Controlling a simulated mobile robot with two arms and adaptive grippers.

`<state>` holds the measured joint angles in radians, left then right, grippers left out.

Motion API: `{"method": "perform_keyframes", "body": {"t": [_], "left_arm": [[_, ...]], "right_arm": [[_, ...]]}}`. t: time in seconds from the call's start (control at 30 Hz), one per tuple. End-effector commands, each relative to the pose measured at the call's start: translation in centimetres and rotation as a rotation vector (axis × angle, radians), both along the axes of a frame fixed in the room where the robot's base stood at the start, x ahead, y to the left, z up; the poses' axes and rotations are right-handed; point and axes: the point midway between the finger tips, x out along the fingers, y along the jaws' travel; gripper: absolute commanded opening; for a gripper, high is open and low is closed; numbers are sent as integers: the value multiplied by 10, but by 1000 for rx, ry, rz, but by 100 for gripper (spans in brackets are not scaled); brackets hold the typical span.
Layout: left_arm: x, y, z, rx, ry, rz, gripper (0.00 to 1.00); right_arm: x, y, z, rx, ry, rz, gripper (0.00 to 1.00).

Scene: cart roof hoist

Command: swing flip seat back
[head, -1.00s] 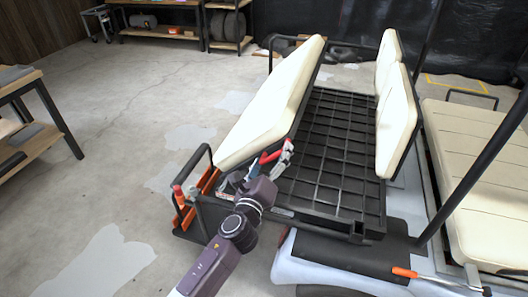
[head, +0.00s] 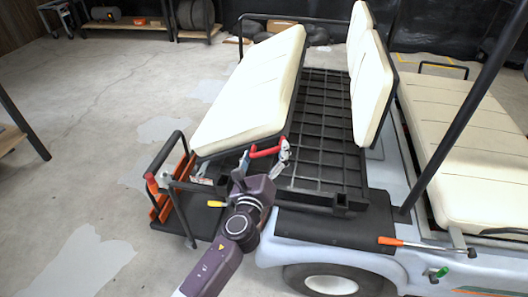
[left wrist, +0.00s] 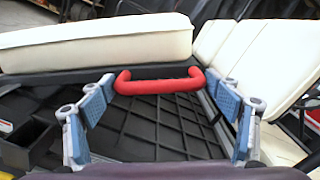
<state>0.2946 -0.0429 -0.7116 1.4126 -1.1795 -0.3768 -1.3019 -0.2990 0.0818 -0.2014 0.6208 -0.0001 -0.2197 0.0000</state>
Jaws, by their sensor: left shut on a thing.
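The flip seat (head: 250,95) is a cream cushion on a dark frame at the cart's rear, tilted over the black slatted deck. It also shows in the left wrist view (left wrist: 95,42). A red handle (head: 267,151) sticks out at its near end. My left gripper (head: 284,155) is at this handle, shut on it. In the left wrist view the red bar (left wrist: 160,86) spans between the blue finger pads. Part of the gripper is hidden behind my wrist in the head view. My right gripper is not in view.
Two cream backrests (head: 371,85) stand beyond the black deck (head: 320,125). The front bench (head: 470,140) is at right, with a dark roof post (head: 455,130) before it. A black grab rail (head: 166,152) and footboard stand at left. Concrete floor at left is clear.

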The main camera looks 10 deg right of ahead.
Motion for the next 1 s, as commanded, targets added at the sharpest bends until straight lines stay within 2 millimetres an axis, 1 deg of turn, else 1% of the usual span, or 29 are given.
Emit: {"method": "perform_keyframes", "body": {"t": [0.03,0.07,0.1,0.13,0.57,0.67,0.77,0.83,1.0], "left_arm": [[-4,-7,-2,-13,8,-15,39],[-4,-7,-2,-13,8,-15,84],[-4,-6,-2,-13,9,-15,88],[-4,-6,-2,-12,8,-15,90],[-1,-2,-1,-5,5,-5,90],[-4,0,-2,-4,4,-4,90],[-11,3,-3,-3,5,-3,90],[-20,6,-2,-4,4,-5,90],[-51,17,-3,-4,6,-6,90]], "right_arm": [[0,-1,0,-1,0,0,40],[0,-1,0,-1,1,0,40],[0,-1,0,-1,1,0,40],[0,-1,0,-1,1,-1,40],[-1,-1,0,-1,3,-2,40],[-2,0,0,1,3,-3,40],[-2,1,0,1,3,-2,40],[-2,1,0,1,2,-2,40],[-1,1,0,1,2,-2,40]]}}
